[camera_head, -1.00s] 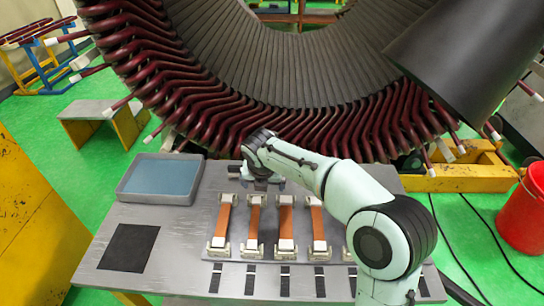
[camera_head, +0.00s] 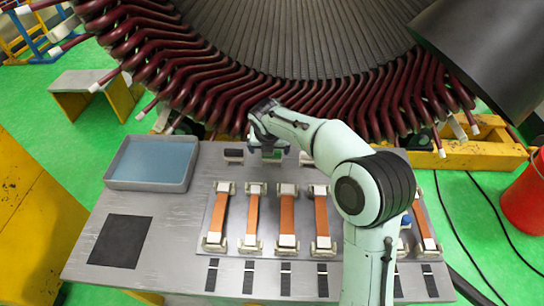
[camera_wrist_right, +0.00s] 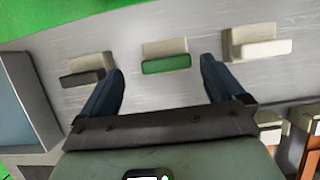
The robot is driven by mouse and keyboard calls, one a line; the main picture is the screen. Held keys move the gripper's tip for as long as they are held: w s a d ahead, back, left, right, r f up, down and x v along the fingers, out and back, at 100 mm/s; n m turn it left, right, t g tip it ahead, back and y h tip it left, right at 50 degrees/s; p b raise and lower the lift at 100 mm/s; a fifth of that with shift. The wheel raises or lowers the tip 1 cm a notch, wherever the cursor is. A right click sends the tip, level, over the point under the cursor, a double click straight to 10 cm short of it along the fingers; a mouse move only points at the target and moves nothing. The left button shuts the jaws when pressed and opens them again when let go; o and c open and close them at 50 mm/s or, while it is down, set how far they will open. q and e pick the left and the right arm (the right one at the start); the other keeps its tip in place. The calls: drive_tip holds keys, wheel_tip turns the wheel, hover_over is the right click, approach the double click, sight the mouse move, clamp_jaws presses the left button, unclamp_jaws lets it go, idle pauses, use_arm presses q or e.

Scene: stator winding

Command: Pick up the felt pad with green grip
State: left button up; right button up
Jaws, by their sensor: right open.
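The felt pad with green grip (camera_wrist_right: 166,63) lies on the grey table near its back edge, a pale pad with a green bar along its near side. In the head view its green part (camera_head: 271,154) shows just below my right gripper (camera_head: 266,148). In the wrist view my right gripper (camera_wrist_right: 161,84) is open and empty. Its two dark fingers are spread on either side of the green-grip pad, with the pad ahead of the fingertips and no contact visible. My left gripper is in neither view.
A pad with a dark grip (camera_wrist_right: 85,72) lies to the left, and one with a white grip (camera_wrist_right: 256,47) to the right. A blue-filled tray (camera_head: 109,176) is at the table's left. Orange strips in clamps (camera_head: 287,215) stand in front; the large stator (camera_head: 290,75) rises behind.

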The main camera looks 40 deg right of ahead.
drive_tip(key=x, duration=0.6)
drive_tip(key=shift+s+d+r, duration=0.1)
drive_tip(key=shift+d, duration=0.3)
drive_tip(key=c, duration=1.1)
